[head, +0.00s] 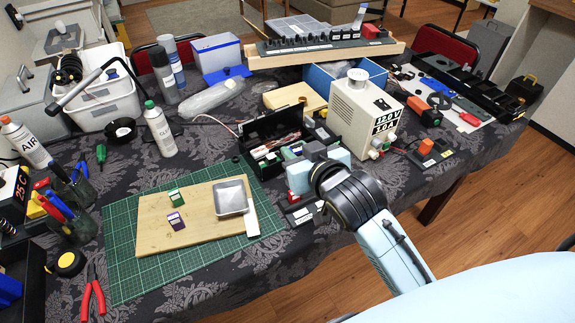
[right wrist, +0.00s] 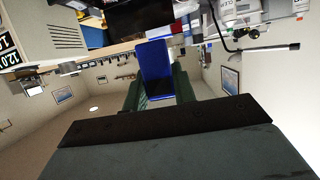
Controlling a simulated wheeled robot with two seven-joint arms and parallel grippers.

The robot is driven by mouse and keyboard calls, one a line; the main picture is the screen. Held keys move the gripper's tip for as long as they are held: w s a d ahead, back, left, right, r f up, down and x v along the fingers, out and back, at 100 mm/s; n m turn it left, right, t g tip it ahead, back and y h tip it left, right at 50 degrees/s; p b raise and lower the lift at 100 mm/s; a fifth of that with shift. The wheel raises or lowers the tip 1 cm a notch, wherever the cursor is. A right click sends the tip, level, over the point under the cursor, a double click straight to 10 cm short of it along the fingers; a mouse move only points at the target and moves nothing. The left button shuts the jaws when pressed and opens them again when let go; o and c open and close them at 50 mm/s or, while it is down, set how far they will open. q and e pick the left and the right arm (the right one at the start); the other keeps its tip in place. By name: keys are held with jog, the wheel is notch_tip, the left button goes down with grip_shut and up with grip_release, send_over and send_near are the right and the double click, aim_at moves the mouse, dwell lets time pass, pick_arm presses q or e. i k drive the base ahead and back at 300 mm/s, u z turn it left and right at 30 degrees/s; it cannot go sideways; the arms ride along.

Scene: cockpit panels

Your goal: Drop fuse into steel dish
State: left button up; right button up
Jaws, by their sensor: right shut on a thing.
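The steel dish (head: 231,197) is a small grey rectangular tray on the right part of a wooden board. My right gripper (right wrist: 158,88) is shut on a blue fuse (right wrist: 154,57), which stands out between its dark green fingers in the right wrist view. In the head view my right arm comes in from the lower right, and its light blue gripper body is to the right of the dish, apart from it. The fingertips and held fuse are not clear there. A green fuse (head: 175,197) and a purple fuse (head: 177,221) lie on the board. My left gripper is not in view.
The wooden board (head: 160,235) lies on a green cutting mat (head: 120,270). A black open case (head: 270,135) and a white power supply (head: 362,118) stand behind. Red-handled pliers (head: 93,295) and a yellow tape measure (head: 68,263) are at the left.

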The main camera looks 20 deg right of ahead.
aim_at(237, 199)
jog(key=k, duration=1.05)
jog(key=u, duration=1)
jog(key=i, duration=1.1)
jog(key=z, duration=0.95)
jog(key=i, duration=0.55)
jog(key=z, duration=0.55)
